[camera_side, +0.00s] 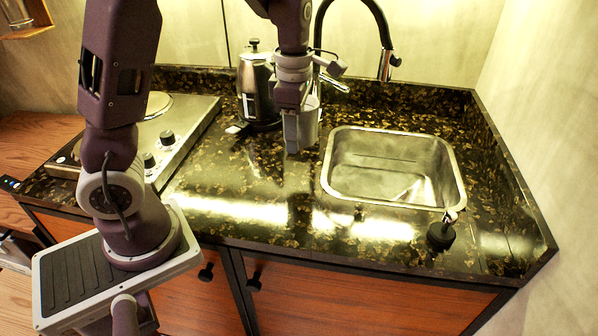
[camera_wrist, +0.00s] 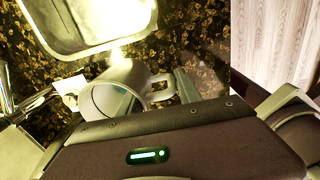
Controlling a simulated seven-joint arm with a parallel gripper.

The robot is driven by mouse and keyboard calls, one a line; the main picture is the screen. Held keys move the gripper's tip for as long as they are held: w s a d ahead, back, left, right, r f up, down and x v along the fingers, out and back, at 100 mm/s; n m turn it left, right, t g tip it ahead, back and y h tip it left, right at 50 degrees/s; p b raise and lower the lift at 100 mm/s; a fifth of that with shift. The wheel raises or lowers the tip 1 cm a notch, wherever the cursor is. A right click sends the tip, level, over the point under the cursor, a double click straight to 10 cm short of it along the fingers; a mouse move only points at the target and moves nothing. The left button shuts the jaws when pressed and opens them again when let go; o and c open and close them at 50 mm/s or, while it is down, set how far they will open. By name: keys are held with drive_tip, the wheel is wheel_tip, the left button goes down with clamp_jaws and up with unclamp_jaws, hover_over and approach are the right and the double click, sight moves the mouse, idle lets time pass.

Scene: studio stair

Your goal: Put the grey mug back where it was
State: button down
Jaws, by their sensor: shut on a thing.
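The grey mug (camera_wrist: 112,98) shows in the wrist view with its opening toward the camera and its handle to the right. In the side view the mug (camera_side: 310,122) is partly hidden behind my gripper (camera_side: 296,138), between the kettle and the sink. My gripper is shut on the mug; in the wrist view one finger (camera_wrist: 186,84) shows beside the handle. The mug looks upright in the side view. I cannot tell whether its base touches the counter.
A metal kettle (camera_side: 257,92) stands close on the left. The sink (camera_side: 392,166) is on the right, with a black faucet (camera_side: 385,62) behind. A hob (camera_side: 165,135) is at left. A dark stopper-like object (camera_side: 440,235) sits at front right. The front middle counter (camera_side: 255,190) is clear.

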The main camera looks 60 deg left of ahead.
wheel_tip(320, 180, down, 10)
drive_tip(key=shift+s+r, duration=0.15)
drive_tip(key=c, duration=0.8)
unclamp_jaws()
drive_tip(key=shift+c, duration=0.2)
